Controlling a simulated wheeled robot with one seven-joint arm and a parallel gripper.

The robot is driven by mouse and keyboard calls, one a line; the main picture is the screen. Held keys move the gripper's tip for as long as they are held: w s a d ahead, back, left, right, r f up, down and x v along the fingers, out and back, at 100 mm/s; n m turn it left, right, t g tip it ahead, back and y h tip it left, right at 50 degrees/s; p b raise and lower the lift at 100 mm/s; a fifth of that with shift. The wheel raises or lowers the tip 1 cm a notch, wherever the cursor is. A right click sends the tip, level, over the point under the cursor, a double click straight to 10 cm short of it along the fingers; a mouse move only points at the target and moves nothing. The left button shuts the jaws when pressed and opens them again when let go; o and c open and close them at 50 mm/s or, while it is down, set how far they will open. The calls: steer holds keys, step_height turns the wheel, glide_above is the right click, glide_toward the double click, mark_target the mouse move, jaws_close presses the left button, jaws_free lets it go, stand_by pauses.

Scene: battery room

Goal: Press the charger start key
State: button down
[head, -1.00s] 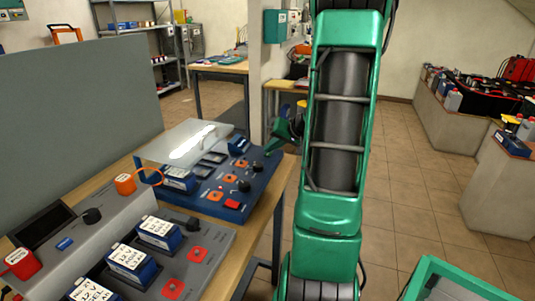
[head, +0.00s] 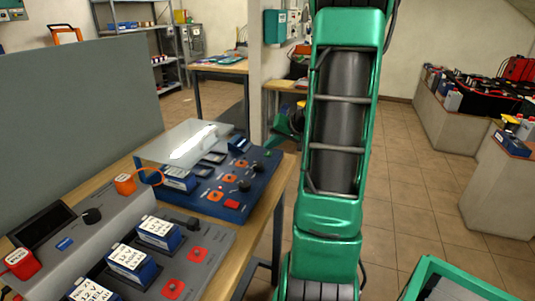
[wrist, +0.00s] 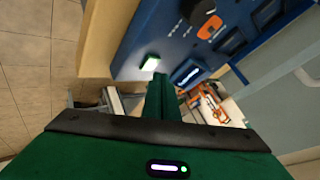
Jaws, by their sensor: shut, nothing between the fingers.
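The blue charger (head: 222,190) stands on the wooden bench, with orange sockets, black knobs and a red key on its sloped top. A small green key (head: 268,153) shows at its far right corner. In the wrist view this key (wrist: 150,62) looks bright, pale green to white, at the edge of the blue panel. I cannot read a label on it. My gripper (wrist: 158,80) is shut and empty, its dark green fingers pointing towards the panel just below the key in the picture. In the head view my gripper (head: 287,131) is small, beyond the key and partly hidden by my arm.
A clear cover (head: 178,145) is raised over the charger's back. A grey charger (head: 205,238) with several battery packs stands nearer on the bench. A grey screen (head: 75,105) is at left. Open tiled floor lies to the right.

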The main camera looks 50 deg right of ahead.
mark_target(271, 154)
steer(key=shift+r, duration=2.5)
steer(key=shift+s, duration=0.1)
steer(key=s+a+g, duration=0.1)
steer(key=a, duration=0.1)
steer(key=s+a+n, duration=0.1)
steer(key=a, duration=0.2)
steer(key=s+a+g, duration=0.1)
steer(key=a, duration=0.2)
steer(key=shift+s+f+g+y, duration=0.2)
steer(key=shift+f+g+y, duration=0.1)
steer(key=shift+f, duration=0.1)
steer(key=s+a, duration=0.1)
steer(key=a, duration=0.1)
steer(key=s+a+g, duration=0.1)
steer(key=s+a, duration=0.1)
steer(key=s+a+n+g, duration=0.1)
steer(key=s+a, duration=0.1)
steer(key=shift+s+f, duration=0.2)
steer(key=shift+f, duration=0.1)
steer(key=s+a+g, duration=0.2)
steer(key=s+a, duration=0.3)
steer(key=s, duration=0.3)
steer(key=s+a+f+n+g, duration=0.1)
steer(key=s+a, duration=0.3)
steer(key=s, duration=0.5)
steer(key=shift+a+g, duration=0.35)
steer(key=shift+g, duration=0.45)
